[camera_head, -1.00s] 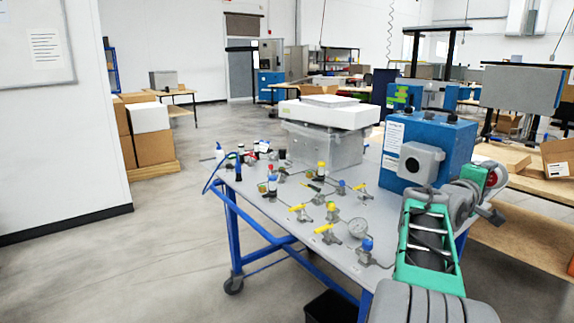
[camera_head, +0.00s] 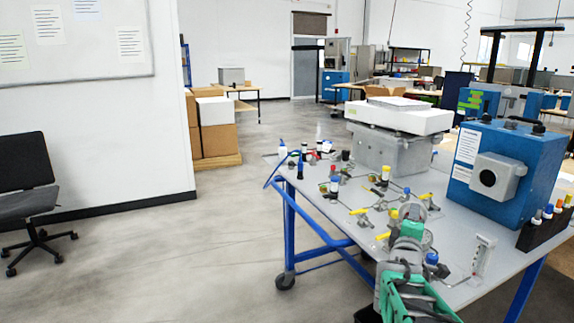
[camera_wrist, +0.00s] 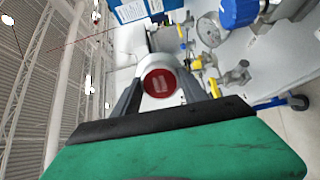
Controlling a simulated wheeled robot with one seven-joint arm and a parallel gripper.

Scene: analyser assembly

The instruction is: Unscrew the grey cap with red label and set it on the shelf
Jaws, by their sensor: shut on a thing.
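The grey cap with a red label (camera_wrist: 160,82) shows in the wrist view, label facing the camera, between the two dark fingers of my gripper (camera_wrist: 161,92). My gripper is shut on it. In the head view my gripper (camera_head: 408,232) is over the front part of the grey tabletop (camera_head: 462,213), left of the blue analyser box (camera_head: 515,165). I cannot tell which surface is the shelf.
Several small valves with yellow handles (camera_head: 358,211), a gauge and coloured-cap bottles stand on the table. A white-topped grey unit (camera_head: 399,115) is at the back. A dark rack (camera_head: 530,236) with several coloured caps sits at the right edge.

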